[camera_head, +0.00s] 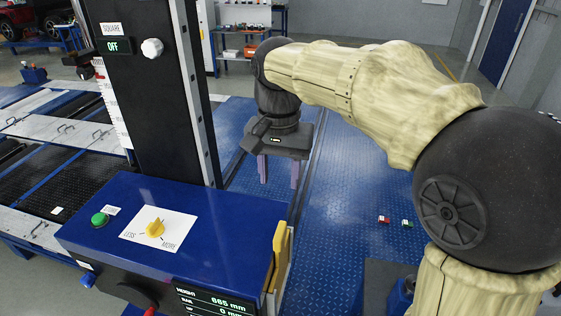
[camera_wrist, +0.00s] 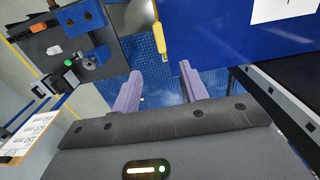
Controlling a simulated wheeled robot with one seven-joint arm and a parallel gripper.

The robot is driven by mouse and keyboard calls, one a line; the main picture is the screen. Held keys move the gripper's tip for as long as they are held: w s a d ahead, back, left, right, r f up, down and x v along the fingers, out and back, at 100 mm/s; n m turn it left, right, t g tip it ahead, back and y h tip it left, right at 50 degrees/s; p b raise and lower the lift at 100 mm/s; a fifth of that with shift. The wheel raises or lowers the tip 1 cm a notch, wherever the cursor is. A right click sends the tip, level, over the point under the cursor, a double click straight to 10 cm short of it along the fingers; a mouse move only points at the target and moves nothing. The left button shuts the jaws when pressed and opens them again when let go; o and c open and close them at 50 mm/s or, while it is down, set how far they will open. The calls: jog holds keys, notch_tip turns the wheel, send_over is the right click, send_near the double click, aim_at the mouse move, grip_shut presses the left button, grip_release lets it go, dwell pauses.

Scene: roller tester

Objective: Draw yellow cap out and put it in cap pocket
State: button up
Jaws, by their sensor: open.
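My gripper (camera_head: 278,173) is open and empty, its two lilac fingers pointing down above the blue floor, behind the blue control box in the head view. The fingers also show apart in the wrist view (camera_wrist: 161,87). A yellow upright piece (camera_head: 278,256) is at the right side of the box; it also shows in the wrist view (camera_wrist: 160,40), beyond the fingertips. I cannot tell whether it is the yellow cap. A yellow knob (camera_head: 155,228) sits on the box's LESS/MORE dial. I cannot make out the cap pocket for sure.
The blue control box (camera_head: 205,215) and a black column (camera_head: 140,90) stand left of my arm.

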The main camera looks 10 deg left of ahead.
aim_at(280, 230)
jog(key=shift+f, duration=0.2)
notch_tip(280, 230, down, 17)
jog(key=p, duration=0.3)
jog(key=shift+w+f, duration=0.1)
jog(key=shift+f, duration=0.05)
jog(key=shift+s, duration=0.2)
jog(key=shift+c, duration=0.6)
jog(key=shift+w+d, duration=0.1)
grip_shut()
jog(key=shift+r+p, duration=0.5)
jog(key=shift+r, duration=0.2)
